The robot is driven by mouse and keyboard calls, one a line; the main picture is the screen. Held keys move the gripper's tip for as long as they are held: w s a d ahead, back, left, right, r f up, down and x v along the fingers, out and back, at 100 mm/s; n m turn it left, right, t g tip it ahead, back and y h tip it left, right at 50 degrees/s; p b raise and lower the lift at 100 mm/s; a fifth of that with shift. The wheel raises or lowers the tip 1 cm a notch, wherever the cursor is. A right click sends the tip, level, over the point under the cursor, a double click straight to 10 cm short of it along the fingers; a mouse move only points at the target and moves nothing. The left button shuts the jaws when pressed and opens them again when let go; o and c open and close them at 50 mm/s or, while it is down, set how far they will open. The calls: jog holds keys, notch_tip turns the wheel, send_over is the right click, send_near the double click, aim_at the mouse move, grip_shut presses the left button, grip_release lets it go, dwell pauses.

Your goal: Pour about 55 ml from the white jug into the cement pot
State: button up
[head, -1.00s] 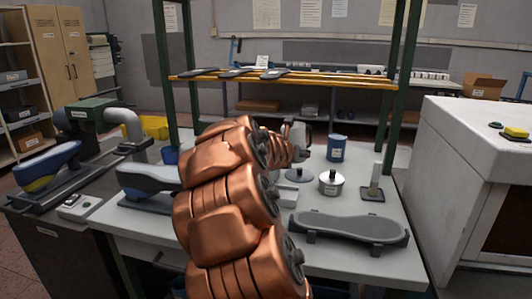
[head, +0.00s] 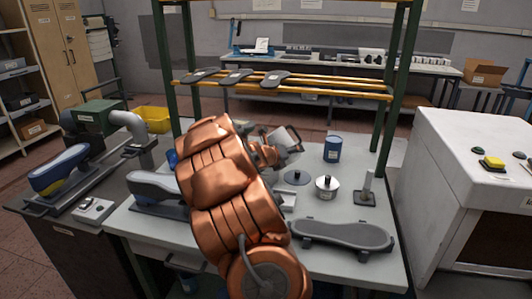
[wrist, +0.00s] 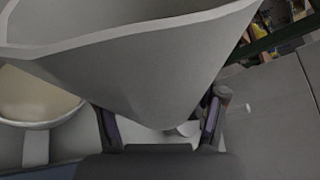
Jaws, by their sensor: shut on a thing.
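My gripper (wrist: 162,122) is shut on the white jug (wrist: 135,75), which fills the upper part of the wrist view. In the head view the jug (head: 287,138) is held tilted above the workbench, beyond my copper arm. At the left of the wrist view is a round vessel (wrist: 40,122) with cream contents, partly cut off and partly hidden by the jug; I cannot tell for sure that it is the cement pot. No pouring stream shows.
A dark disc with a knob (head: 296,177), a blue can (head: 333,150), a small stand (head: 366,190) and a grey sole-shaped form (head: 343,236) are on the bench (head: 390,267). Green rack posts (head: 391,90) rise behind. A white cabinet (head: 450,150) stands right.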

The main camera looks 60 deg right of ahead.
jog(key=shift+s+n+g+p, duration=0.3)
jog(key=shift+n+g+p, duration=0.3)
jog(key=shift+n+p, duration=0.3)
jog(key=shift+s+f+n+g+h, duration=0.15)
jog(key=shift+f+n+g+h, duration=0.35)
jog(key=shift+f, duration=0.45)
jog(key=shift+r, duration=0.1)
jog(key=shift+n, duration=0.7)
jog(key=shift+r+p, duration=0.25)
jog(key=shift+p, duration=0.75)
jog(key=shift+r+n+g+h+p, duration=0.35)
jog(key=shift+n+p, duration=0.25)
jog(key=shift+p, duration=0.9)
